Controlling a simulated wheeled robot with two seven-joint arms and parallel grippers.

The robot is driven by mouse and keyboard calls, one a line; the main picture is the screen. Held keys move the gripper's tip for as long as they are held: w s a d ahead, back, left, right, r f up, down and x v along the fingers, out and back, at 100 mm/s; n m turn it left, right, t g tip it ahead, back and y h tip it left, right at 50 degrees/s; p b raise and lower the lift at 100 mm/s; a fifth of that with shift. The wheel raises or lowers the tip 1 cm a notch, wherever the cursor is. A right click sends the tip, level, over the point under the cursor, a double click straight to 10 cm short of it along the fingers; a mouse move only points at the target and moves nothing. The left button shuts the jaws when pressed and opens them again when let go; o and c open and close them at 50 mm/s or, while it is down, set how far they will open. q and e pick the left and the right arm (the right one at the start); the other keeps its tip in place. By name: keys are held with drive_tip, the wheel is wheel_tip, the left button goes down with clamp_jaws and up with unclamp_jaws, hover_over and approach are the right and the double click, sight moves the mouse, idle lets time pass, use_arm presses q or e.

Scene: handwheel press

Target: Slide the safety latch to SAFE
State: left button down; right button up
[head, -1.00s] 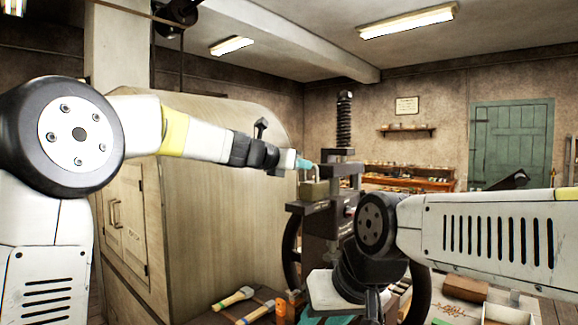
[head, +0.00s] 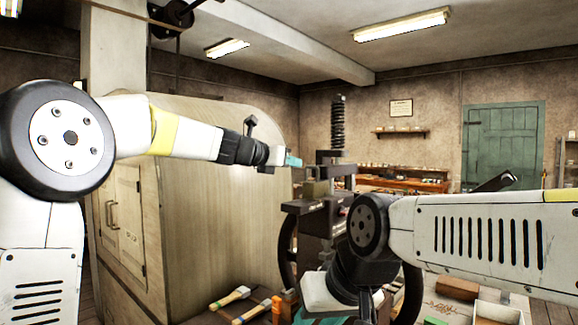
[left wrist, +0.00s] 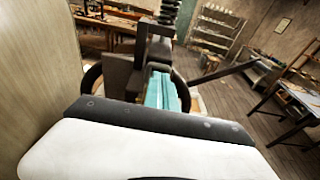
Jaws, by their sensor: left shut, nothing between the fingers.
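The dark press (head: 325,220) stands at the middle of the head view, with a spring-wound column (head: 338,122) on top. A small olive block (head: 316,188) sits on its upper left part. I cannot make out the safety latch or its SAFE marking for certain. My left gripper (head: 293,160), with teal fingers, is shut and empty, up and left of the block, seemingly apart from it. In the left wrist view its teal fingers (left wrist: 162,92) lie together in front of the dark press body (left wrist: 118,72). My right forearm covers the press's lower right; a teal part (head: 322,320) shows at the bottom edge.
Brushes (head: 232,298) lie on the bench below. A brown block (head: 458,288) and a pale tray (head: 497,312) lie at lower right.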

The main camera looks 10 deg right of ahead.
use_arm(q)
drive_tip(key=v, duration=0.8)
drive_tip(key=shift+a, duration=0.1)
